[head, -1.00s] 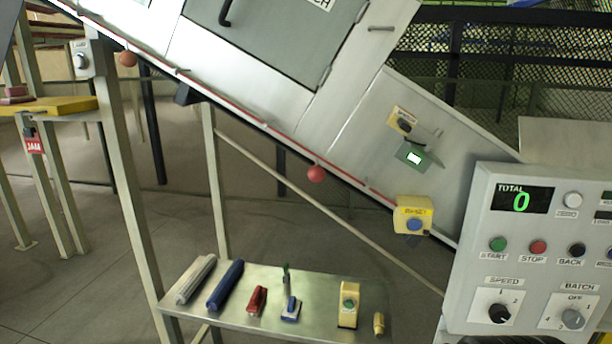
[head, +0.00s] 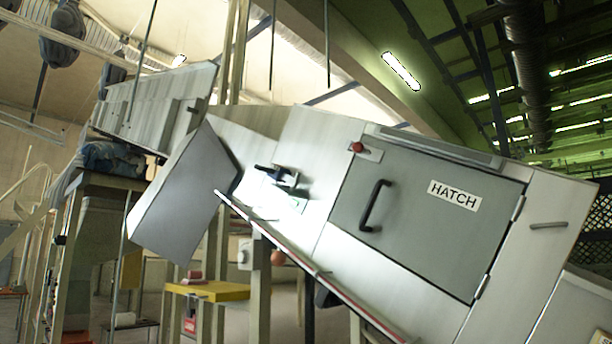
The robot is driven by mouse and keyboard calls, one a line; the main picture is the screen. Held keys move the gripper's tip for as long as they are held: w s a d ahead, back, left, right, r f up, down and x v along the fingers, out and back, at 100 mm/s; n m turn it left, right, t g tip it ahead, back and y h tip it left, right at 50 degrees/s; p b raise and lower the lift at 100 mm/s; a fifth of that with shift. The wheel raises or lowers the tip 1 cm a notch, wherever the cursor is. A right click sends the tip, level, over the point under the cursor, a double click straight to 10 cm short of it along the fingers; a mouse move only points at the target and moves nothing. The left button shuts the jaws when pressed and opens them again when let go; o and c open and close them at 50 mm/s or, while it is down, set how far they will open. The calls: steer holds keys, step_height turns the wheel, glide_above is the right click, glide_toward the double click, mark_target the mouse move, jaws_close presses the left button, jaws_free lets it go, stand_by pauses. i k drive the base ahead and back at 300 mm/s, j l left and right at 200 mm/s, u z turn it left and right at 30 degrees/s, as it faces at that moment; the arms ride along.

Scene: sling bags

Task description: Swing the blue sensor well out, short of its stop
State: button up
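No clearly blue sensor shows in the head view. A small dark fitting (head: 278,176) with a bracket sits on the sloping metal housing (head: 305,150), left of the hatch. I cannot tell whether it is the blue sensor, nor how far it is swung. My gripper is not in view.
The grey hatch (head: 430,215) is shut, with a black handle (head: 374,205) and a red knob (head: 356,147). A large grey panel (head: 185,195) hangs tilted at the housing's left. A yellow-topped stand (head: 210,291) is below. Dark bags (head: 62,36) hang at upper left.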

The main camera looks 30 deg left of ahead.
mark_target(278, 173)
steer(key=l+u, duration=0.1)
steer(key=u, duration=0.3)
steer(key=i+l+u, duration=0.1)
steer(key=u, duration=0.25)
steer(key=l+u, duration=0.1)
steer(key=u, duration=0.3)
steer(key=l+u, duration=0.15)
steer(key=u, duration=0.25)
steer(key=i, duration=0.35)
steer(key=j+u, duration=0.05)
